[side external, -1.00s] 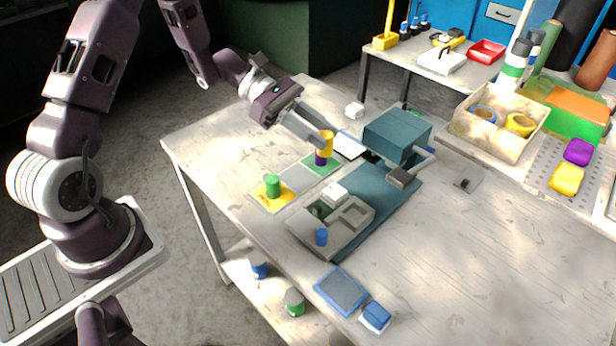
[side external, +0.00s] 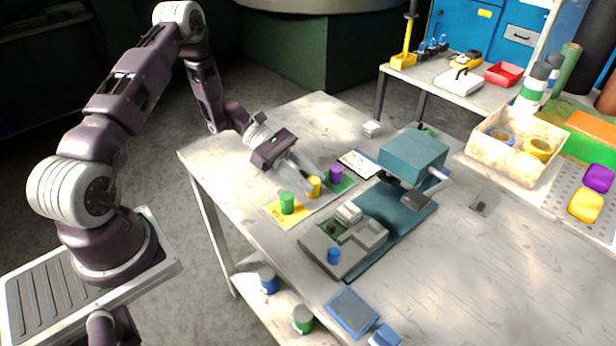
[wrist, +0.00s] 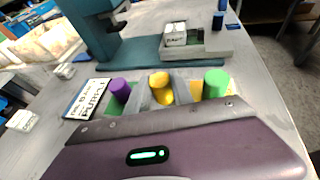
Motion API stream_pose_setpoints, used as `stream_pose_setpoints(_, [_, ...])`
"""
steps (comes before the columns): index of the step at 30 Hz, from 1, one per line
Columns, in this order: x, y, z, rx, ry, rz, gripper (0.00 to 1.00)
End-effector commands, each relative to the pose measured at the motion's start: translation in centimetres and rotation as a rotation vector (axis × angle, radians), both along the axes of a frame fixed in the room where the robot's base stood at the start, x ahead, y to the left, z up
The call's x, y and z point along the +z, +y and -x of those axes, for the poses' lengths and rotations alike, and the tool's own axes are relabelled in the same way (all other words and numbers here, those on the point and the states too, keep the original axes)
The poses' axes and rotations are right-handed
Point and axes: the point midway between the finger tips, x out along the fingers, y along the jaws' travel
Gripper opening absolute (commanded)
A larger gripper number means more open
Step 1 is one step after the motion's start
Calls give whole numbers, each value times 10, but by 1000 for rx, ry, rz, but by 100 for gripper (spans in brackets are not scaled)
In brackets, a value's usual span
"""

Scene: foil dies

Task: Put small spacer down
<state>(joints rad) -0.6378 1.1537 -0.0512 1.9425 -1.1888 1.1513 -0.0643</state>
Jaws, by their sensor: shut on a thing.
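My gripper (side external: 309,184) is shut on a yellow cylinder (side external: 315,188), which I take to be the small spacer. In the wrist view the yellow cylinder (wrist: 161,87) stands upright between the two fingers. It is over the middle grey part of a striped mat (side external: 300,212); I cannot tell whether its base touches the mat. A green cylinder (side external: 287,203) stands on the mat's yellow end. A purple cylinder (side external: 336,174) stands on its green end. The green cylinder (wrist: 215,83) and purple cylinder (wrist: 120,91) flank the fingers in the wrist view.
A teal press (side external: 412,155) stands behind the mat. A printed card (side external: 358,164) lies near the purple cylinder. The table's right side is mostly clear.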

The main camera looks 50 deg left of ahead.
Motion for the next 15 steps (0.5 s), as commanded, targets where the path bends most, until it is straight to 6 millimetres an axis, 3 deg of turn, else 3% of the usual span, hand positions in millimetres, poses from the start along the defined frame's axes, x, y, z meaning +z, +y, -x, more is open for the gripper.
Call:
stream_pose_setpoints(2, [-2,0,0,0,-1,2,0])
stream_pose_setpoints(3, [-3,0,0,0,0,1,30])
stream_pose_setpoints(6, [-3,0,0,0,0,0,49])
stream_pose_setpoints(15, [-2,0,0,0,0,0,50])
